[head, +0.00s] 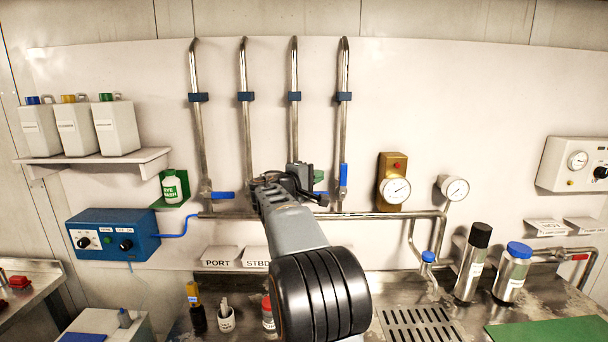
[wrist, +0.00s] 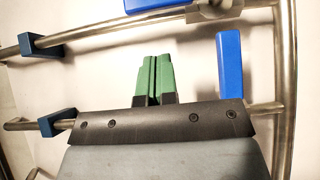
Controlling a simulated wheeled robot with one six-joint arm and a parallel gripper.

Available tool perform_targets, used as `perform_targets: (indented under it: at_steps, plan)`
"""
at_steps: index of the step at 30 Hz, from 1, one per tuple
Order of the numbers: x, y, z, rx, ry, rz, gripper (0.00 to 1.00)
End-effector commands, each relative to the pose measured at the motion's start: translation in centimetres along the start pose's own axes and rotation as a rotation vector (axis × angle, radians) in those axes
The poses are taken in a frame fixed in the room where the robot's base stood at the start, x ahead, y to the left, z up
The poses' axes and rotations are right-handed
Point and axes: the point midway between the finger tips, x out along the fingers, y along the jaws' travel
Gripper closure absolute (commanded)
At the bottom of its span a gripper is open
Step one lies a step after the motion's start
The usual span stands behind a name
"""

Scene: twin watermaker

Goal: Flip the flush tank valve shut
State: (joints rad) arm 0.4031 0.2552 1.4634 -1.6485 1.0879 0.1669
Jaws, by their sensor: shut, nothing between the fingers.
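Several upright pipes run down the wall, with blue valve handles low on them. The rightmost pipe's handle (head: 343,174) stands upright along its pipe; its end shows at the top of the wrist view (wrist: 160,4). The handle on the pipe to its left (head: 321,193) lies across its pipe and shows in the wrist view (wrist: 230,65). The leftmost handle (head: 223,195) also lies crosswise. I cannot read which is the flush tank valve. My gripper (head: 318,176) is shut and empty, its green fingertips (wrist: 153,78) apart from both right-hand handles. My arm hides another valve.
A horizontal pipe (head: 385,214) runs below the valves. PORT (head: 220,257) and STBD (head: 257,257) labels sit beneath; further labels are hidden by my arm. Gauges (head: 395,190) are on the right, with bottles (head: 472,262) on the counter below. Blue clamps (head: 344,96) hold the pipes.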

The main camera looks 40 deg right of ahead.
Motion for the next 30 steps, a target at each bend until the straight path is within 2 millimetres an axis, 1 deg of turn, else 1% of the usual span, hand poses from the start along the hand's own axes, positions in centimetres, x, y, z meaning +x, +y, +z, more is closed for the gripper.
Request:
perform_targets:
  at_steps: [1, 3, 10, 18, 30]
  plan:
    - [0.9, 0.3, 0.1, -0.002, -0.004, 0.000, 1.00]
    - [1.6, 0.3, 0.9, -0.001, -0.003, 0.001, 1.00]
    - [3.1, 0.2, 2.4, -0.001, -0.002, 0.001, 1.00]
    - [3.5, 0.0, 2.9, 0.000, 0.000, 0.001, 1.00]
    - [3.2, 0.1, 2.5, 0.011, 0.009, -0.010, 1.00]
